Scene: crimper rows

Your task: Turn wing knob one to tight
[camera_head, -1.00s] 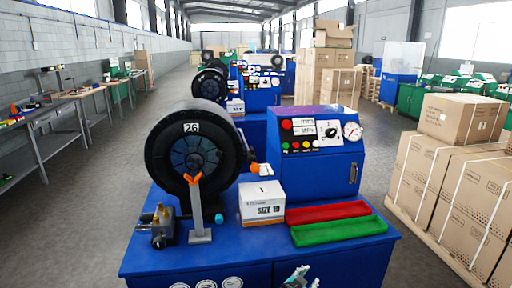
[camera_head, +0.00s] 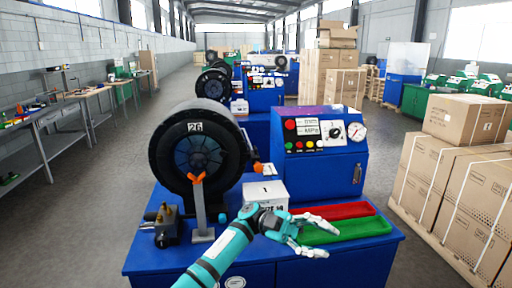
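An orange wing knob (camera_head: 197,179) sits on top of a grey upright post at the front of the black drum. I cannot tell which is wing knob one. My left gripper (camera_head: 328,242) reaches in from the bottom over the front of the blue bench. Its fingers are spread apart with nothing between them, in front of the green tray and to the right of both orange parts. My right gripper is out of view.
The black drum (camera_head: 192,150) marked 26 stands on the blue bench (camera_head: 150,262). A brass fitting (camera_head: 165,228) lies left of the post. A white box (camera_head: 266,190), red tray (camera_head: 345,210), green tray (camera_head: 350,231) and blue control panel (camera_head: 325,175) are to the right.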

